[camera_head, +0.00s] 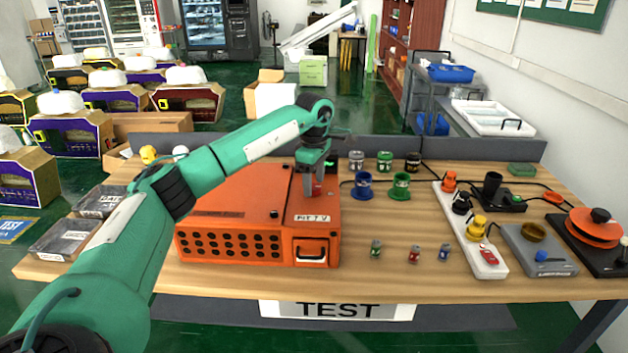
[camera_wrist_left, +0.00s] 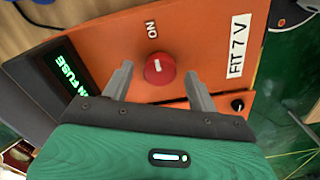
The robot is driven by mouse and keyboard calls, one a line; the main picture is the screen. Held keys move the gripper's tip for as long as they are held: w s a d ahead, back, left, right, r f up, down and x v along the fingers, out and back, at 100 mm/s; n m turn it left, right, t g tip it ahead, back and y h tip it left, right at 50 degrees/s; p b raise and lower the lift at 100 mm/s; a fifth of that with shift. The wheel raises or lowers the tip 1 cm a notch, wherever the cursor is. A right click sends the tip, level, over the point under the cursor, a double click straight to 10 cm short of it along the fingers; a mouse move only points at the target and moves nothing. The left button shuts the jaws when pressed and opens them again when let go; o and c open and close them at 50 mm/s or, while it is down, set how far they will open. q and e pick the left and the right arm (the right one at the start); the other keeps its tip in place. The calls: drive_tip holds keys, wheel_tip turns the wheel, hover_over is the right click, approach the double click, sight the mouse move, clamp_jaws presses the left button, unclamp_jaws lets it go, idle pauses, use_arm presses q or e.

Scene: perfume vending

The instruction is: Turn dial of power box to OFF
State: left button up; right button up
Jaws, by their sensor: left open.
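The orange power box (camera_head: 250,215) stands on the wooden table, left of its middle. Its red dial (camera_wrist_left: 160,70) shows in the left wrist view, with the word ON printed beside it and a FIT 7 V label further right. My left gripper (camera_head: 312,192) points down over the right part of the box top. In the left wrist view, the left gripper (camera_wrist_left: 156,82) is open, its fingers on either side of the dial with gaps between them and it. In the head view the dial (camera_head: 317,188) is mostly hidden by the fingers. My right gripper is not in view.
Several small coloured canisters (camera_head: 375,250) stand right of the box. A white strip with coloured knobs (camera_head: 488,262) and an orange reel (camera_head: 592,230) are further right. Dark trays (camera_head: 66,240) lie at the table's left. Open tabletop lies in front of the canisters.

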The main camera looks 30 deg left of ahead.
use_arm(q)
drive_tip(key=shift+f, duration=0.4)
drive_tip(key=c, duration=1)
